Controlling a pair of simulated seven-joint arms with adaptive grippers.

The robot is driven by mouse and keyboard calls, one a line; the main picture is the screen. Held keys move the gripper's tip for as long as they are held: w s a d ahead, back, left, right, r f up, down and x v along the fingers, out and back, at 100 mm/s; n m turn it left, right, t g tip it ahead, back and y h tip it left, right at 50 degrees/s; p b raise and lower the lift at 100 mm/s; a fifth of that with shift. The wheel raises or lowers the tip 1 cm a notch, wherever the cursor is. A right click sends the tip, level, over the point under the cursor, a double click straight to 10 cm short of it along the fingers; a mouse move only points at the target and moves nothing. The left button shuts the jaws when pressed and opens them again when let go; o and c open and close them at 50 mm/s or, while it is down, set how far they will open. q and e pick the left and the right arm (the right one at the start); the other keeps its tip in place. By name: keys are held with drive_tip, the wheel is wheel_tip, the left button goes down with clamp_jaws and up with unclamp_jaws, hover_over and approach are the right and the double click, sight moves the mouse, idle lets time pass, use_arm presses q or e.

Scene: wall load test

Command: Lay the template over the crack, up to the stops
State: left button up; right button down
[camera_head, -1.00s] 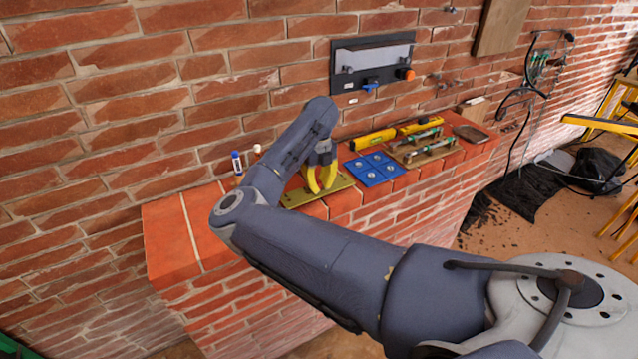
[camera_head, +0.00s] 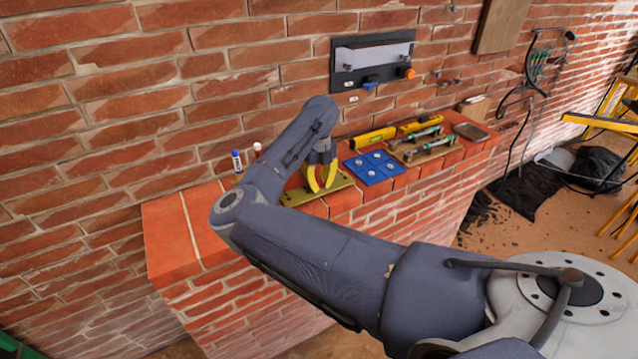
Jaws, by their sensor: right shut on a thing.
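A flat brass-coloured plate, which I take for the template (camera_head: 342,184), lies at the top of the brick ledge, just left of the blue tray. My right gripper (camera_head: 321,187), with yellow fingers, points down at the plate and is shut on it. The arm and fingers cover part of the plate. I cannot tell if the plate touches the ledge or is slightly lifted. A pale line (camera_head: 189,229) crosses the red ledge top at the left; I cannot tell if it is the crack or a joint. I cannot make out the stops. My left gripper is not in view.
A blue tray (camera_head: 361,169) with round pieces, a yellow level (camera_head: 371,139) and a board with tools (camera_head: 432,152) stand to the right. A marker (camera_head: 237,161) stands behind, at the left. A dark panel (camera_head: 343,84) hangs on the wall. The ledge's left end is clear.

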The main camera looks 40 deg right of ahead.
drive_tip(key=shift+f, duration=0.6)
idle(0.6)
drive_tip(key=c, duration=1)
unclamp_jaws()
drive_tip(key=shift+o, duration=0.2)
drive_tip(key=shift+r, duration=0.1)
drive_tip(key=shift+r, duration=3.35)
